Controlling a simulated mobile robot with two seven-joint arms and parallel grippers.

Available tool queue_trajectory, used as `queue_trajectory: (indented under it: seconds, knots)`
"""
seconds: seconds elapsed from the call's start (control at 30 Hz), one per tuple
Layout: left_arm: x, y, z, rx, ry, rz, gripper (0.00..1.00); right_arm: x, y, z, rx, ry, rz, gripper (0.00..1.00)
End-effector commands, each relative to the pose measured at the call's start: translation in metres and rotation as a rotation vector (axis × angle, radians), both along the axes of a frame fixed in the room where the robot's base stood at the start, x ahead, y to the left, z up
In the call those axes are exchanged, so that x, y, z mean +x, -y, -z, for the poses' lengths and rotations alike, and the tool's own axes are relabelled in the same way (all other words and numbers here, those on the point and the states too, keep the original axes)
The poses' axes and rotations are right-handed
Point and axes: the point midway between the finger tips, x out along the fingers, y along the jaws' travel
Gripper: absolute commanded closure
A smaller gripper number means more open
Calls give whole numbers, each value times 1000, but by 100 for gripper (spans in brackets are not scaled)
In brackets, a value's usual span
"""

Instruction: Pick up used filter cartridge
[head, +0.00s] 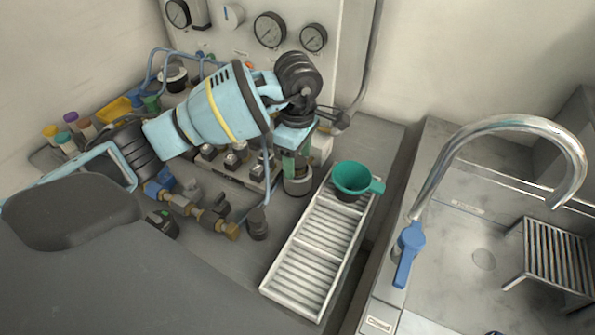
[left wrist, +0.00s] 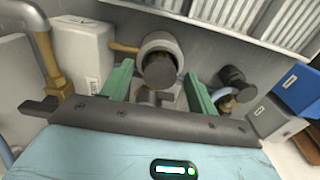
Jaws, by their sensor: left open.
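My left gripper (head: 294,168) is open, its green fingers pointing down at the bench beside the white drain tray. A short grey cylinder with a dark end (head: 298,186), which looks like the used filter cartridge, stands at the fingertips and is partly hidden by them. In the left wrist view, this cylinder (left wrist: 160,66), with a pale ring around its dark end, shows between the spread fingers of the left gripper (left wrist: 158,74). There are gaps at its sides; I cannot tell whether a finger touches it. My right gripper is not in view.
A ribbed white tray (head: 313,247) with a green funnel (head: 352,178) lies to the right. A dark knob (head: 257,223) and brass valves (head: 205,216) stand to the left. Behind is a gauge panel (head: 290,15). The sink's tap (head: 428,185) is farther right.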

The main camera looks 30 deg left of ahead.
Motion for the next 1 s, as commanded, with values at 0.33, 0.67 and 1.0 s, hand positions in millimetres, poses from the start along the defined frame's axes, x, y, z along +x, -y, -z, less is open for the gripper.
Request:
queue_trajectory:
  seconds: [0.33, 0.67, 1.0]
  knots:
    - [0, 0, 0, -1, 0, 1, 62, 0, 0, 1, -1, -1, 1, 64]
    - [0, 0, -1, -1, 1, 1, 100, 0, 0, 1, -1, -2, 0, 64]
    - [1, 0, -13, -2, 3, 1, 100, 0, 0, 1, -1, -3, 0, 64]
